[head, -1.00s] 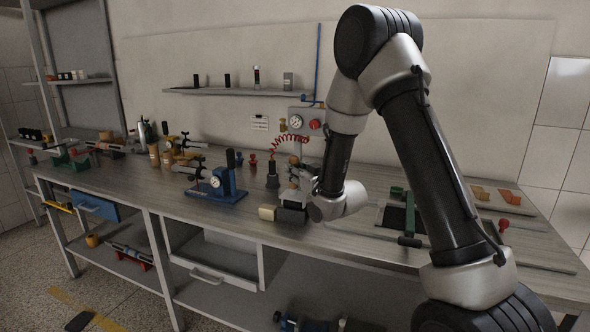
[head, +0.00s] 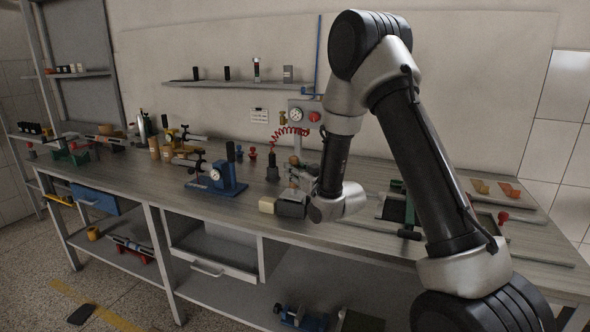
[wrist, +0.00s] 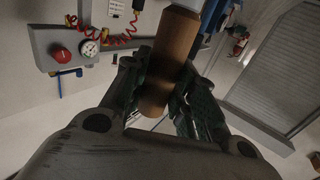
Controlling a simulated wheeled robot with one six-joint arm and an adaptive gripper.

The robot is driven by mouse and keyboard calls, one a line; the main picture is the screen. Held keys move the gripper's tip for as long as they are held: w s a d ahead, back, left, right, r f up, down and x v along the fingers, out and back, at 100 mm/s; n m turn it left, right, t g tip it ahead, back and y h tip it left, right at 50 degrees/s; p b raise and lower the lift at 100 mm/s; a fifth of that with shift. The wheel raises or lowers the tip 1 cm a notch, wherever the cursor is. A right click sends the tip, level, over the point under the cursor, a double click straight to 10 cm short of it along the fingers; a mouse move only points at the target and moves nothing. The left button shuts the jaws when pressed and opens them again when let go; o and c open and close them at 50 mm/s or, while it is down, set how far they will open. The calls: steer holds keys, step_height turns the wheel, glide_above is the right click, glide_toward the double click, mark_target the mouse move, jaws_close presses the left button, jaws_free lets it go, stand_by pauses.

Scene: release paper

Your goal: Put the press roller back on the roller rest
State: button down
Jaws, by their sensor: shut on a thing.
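My gripper (wrist: 168,90) is shut on the brown wooden handle of the press roller (wrist: 172,62). The handle's rounded end shows between the dark finger pads, and a pale metal part joins it at the top edge of the wrist view. The roller head is out of that view. In the head view my gripper (head: 299,180) is over the bench, partly hidden by my wrist. I cannot tell which part is the roller head or the roller rest.
A blue dial-gauge fixture (head: 214,178) stands left of my gripper on the bench (head: 150,180). A black stand (head: 272,168) is close by. Behind is a gauge panel (head: 304,114) with a red coiled hose (head: 290,131).

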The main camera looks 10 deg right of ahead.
steer(key=shift+f, duration=0.4)
steer(key=c, duration=1.1)
jaws_free()
steer(key=shift+s, duration=0.1)
steer(key=v, duration=0.7)
steer(key=shift+s+d, duration=0.1)
steer(key=shift+r, duration=0.1)
